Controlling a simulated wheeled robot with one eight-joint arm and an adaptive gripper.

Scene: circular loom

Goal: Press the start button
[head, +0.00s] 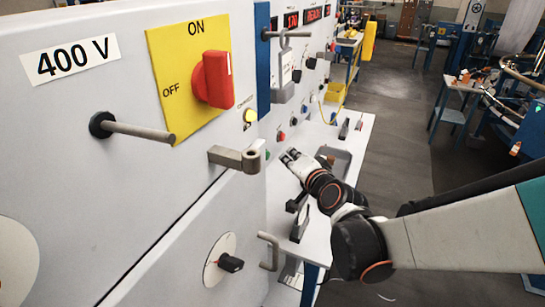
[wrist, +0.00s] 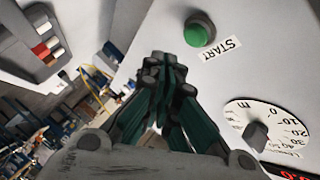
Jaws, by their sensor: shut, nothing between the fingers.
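The green start button (wrist: 195,35) sits in a dark ring on the white panel, with a START label (wrist: 219,48) beside it in the wrist view. In the head view, a small green spot (head: 267,154) shows on the panel near my gripper (head: 287,157). In the wrist view my gripper (wrist: 166,62) has its fingertips together, with nothing between them. The fingertips appear just below and left of the button. I cannot tell whether they touch the panel.
A dial with a black knob (wrist: 255,133) is right of my gripper. In the head view, a red main switch (head: 213,80) on a yellow plate (head: 168,62), a rod (head: 135,130) and a latch (head: 235,158) stick out from the cabinet. A grey tray (head: 337,160) lies on the shelf.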

